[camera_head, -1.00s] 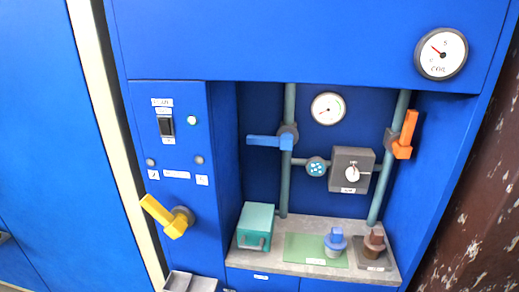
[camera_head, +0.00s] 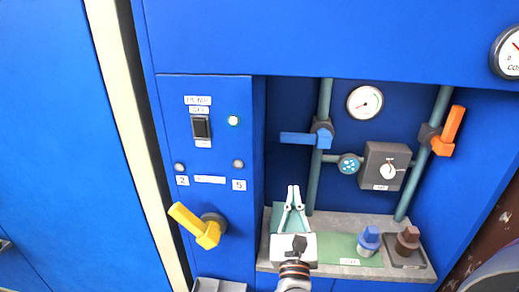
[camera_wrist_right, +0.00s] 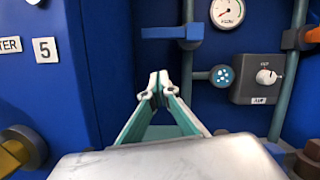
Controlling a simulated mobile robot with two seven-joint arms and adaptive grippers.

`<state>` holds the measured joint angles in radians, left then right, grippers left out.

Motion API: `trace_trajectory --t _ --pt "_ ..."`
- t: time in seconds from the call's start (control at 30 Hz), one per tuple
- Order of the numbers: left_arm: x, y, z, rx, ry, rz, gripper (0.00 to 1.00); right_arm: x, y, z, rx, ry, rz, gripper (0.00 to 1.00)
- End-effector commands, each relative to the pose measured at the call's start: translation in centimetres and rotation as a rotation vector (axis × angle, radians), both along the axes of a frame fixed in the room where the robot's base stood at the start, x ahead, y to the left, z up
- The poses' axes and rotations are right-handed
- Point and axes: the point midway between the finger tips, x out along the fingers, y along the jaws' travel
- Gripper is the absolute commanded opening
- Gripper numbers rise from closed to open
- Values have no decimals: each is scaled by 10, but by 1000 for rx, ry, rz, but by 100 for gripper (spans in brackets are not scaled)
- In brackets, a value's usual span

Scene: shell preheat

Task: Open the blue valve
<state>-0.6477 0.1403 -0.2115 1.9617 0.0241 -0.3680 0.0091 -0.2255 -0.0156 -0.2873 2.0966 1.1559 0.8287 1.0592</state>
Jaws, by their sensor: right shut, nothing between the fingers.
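The blue valve handle (camera_head: 298,138) sits on the left vertical pipe in the recess, its lever pointing left, crosswise to the pipe. It also shows at the top of the right wrist view (camera_wrist_right: 165,32). My right gripper (camera_head: 293,190) is shut and empty, in front of the recess and below the blue lever in the head view. In the right wrist view its fingertips (camera_wrist_right: 157,82) meet, apart from the lever. My left gripper is not in view.
A yellow lever (camera_head: 195,225) juts from the left panel. An orange lever (camera_head: 449,130) is on the right pipe. A grey box with a knob (camera_head: 384,166) and a gauge (camera_head: 365,102) sit between the pipes. Blue (camera_head: 368,241) and brown (camera_head: 407,240) plugs stand on the shelf.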

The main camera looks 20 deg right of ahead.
Motion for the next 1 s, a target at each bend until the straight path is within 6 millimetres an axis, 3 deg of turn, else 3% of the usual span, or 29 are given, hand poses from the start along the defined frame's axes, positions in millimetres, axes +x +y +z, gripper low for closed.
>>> trace_trajectory --t 0.2,0.63,1.0 --pt "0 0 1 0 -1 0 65 2 -10 -1 175 -49 -7 0" --pt "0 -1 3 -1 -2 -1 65 7 -13 2 177 -51 -8 0" --pt "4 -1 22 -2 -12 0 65 59 -45 20 173 -53 -8 0"
